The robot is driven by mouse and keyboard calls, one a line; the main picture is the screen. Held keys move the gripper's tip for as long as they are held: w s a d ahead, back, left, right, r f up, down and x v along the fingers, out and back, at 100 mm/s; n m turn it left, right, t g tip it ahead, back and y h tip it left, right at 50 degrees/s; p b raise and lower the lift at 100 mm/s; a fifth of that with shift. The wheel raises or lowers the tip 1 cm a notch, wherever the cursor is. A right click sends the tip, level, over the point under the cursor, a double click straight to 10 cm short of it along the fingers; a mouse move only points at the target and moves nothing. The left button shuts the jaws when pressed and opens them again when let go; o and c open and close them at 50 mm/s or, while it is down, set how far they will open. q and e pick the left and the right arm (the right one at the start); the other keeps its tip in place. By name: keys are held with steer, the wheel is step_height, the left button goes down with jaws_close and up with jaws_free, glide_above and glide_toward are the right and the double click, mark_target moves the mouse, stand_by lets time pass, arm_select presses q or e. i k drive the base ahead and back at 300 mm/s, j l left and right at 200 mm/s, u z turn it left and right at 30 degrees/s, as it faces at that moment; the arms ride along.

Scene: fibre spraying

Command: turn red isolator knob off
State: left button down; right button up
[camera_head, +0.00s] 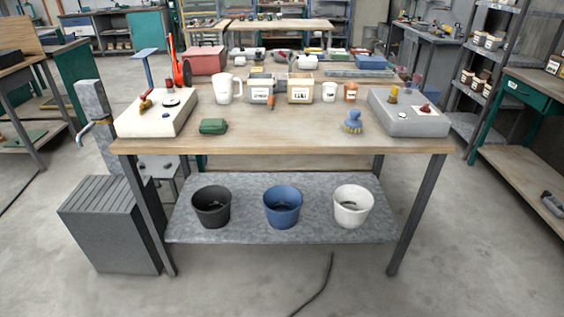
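A grey control box (408,122) sits at the right front of the wooden workbench (290,140). On its top are a small red knob (425,108) and a yellow knob (393,95). Neither of my grippers shows in the view.
A green block (213,126), a white mug (224,88) and labelled containers (300,88) occupy the bench. Three buckets, including a blue one (282,206), stand on the lower shelf. The bench's front middle is clear.

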mark_target(425, 109)
steer(key=i+l, duration=0.25)
steer(key=i, duration=0.15)
steer(key=i+l+z, duration=0.1)
steer(key=i+l, duration=0.15)
steer(key=i, duration=0.15)
